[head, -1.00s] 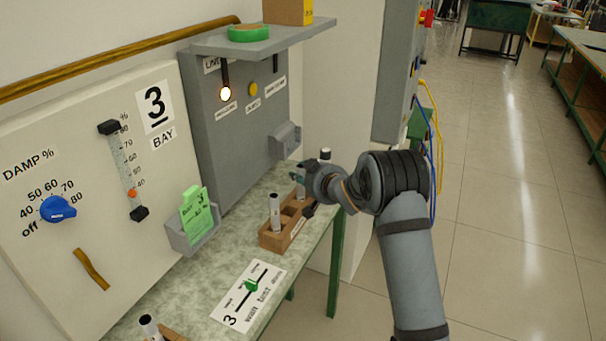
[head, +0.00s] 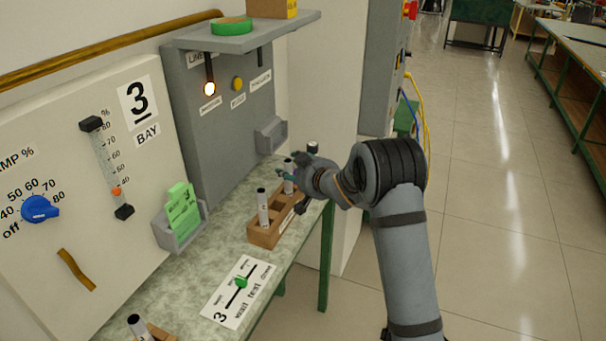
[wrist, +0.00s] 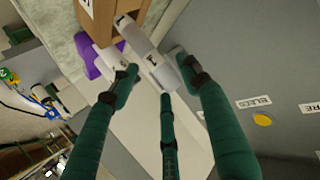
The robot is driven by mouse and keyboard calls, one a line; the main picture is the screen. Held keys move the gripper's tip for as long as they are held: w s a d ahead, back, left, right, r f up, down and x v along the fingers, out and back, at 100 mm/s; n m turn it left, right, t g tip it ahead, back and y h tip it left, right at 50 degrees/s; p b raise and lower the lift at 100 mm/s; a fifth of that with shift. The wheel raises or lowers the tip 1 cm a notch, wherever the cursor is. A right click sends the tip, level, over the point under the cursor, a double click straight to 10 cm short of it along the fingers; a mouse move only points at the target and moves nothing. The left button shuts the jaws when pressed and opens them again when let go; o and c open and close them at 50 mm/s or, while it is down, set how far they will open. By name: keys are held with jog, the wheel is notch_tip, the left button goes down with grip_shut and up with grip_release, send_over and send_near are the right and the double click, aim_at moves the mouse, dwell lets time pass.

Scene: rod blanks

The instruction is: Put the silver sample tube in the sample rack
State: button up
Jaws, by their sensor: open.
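The wooden sample rack (head: 262,238) stands on the bench in the head view. A silver tube with a dark cap (head: 263,210) stands upright at its near end. A second silver tube (head: 289,182) stands at its far end, beside my gripper (head: 300,172), which partly hides it. In the wrist view my gripper (wrist: 160,85) is open, its three green fingers spread around a labelled silver tube (wrist: 148,58). I cannot tell whether any finger touches it. The rack's wooden side (wrist: 112,15) shows at the top. Which tube is the task's one is unclear.
A dark-capped object (head: 312,148) stands behind my gripper. A purple thing (wrist: 88,55) shows beyond the fingers. Another tube (head: 140,327) stands at the lower left. A grey panel (head: 215,120) with a shelf borders the bench. A printed card (head: 238,290) lies in front of the rack.

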jog(key=b+v, duration=0.1)
jog(key=v, duration=0.9)
jog(key=shift+b, duration=0.35)
jog(key=p+x, duration=0.3)
jog(key=x, duration=0.8)
jog(key=shift+w+a+f, duration=0.1)
jog(key=shift+w+a, duration=0.1)
jog(key=shift+w, duration=0.1)
jog(key=shift+w+a, duration=0.1)
jog(key=shift+w, duration=0.1)
jog(key=shift+w+r, duration=0.1)
jog(key=shift+r, duration=0.35)
jog(key=shift+s+r, duration=0.2)
jog(key=shift+r, duration=0.45)
jog(key=shift+f, duration=0.1)
